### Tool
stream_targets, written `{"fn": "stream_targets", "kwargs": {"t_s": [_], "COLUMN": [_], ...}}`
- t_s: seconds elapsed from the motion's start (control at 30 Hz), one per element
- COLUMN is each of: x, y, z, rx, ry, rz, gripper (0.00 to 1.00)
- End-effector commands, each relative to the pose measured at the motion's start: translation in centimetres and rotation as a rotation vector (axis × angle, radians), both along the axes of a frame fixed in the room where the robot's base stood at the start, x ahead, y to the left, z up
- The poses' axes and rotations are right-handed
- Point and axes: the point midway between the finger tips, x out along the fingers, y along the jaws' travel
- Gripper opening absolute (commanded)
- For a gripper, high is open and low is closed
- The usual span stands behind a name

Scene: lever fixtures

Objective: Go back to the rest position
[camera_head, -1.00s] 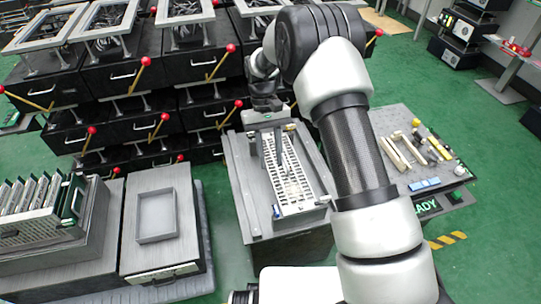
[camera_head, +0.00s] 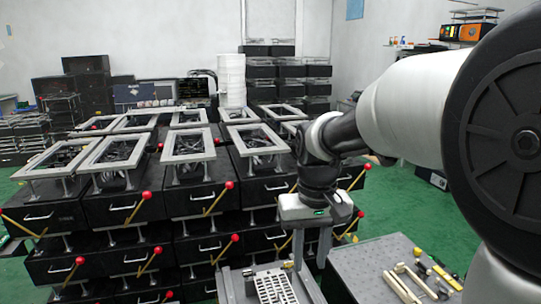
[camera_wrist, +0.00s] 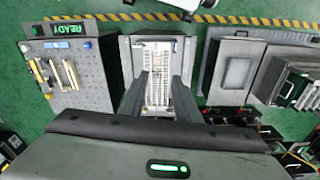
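My gripper (camera_head: 310,264) hangs with its fingers pointing down, above the grey fixture with the white slotted rack (camera_head: 274,286). The two fingers are apart and nothing shows between them. In the wrist view my gripper (camera_wrist: 159,82) also has its fingers spread, with the white slotted rack (camera_wrist: 158,58) below and beyond them. The fingers look clear of the rack. A green light shows on the gripper body.
Black drawer units with red-knobbed levers (camera_head: 229,185) stand in stacks at the left and middle. A grey perforated table (camera_head: 372,262) with small parts is to the right of the rack.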

Motion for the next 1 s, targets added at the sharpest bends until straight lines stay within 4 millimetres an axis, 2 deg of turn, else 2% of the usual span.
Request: {"fn": "stream_targets", "kwargs": {"t_s": [0.03,0.1,0.2,0.3,0.5,0.7,0.77,1.0], "x": [-1.7,-4.0,-7.1,-9.5,-13.1,-15.8,-15.6,-15.6], "y": [-0.9,-2.0,-3.3,-4.2,-5.3,-6.0,-6.0,-5.9], "z": [1.7,3.2,4.6,5.2,5.5,4.9,7.4,12.7], "rx": [0.007,0.014,0.022,0.027,0.033,0.036,0.036,0.035], "ry": [-0.051,-0.113,-0.195,-0.259,-0.36,-0.443,-0.438,-0.435], "rz": [-0.017,-0.037,-0.062,-0.083,-0.113,-0.138,-0.137,-0.136], "gripper": [0.3,0.3,0.3,0.3,0.3,0.3,0.3,0.3]}}
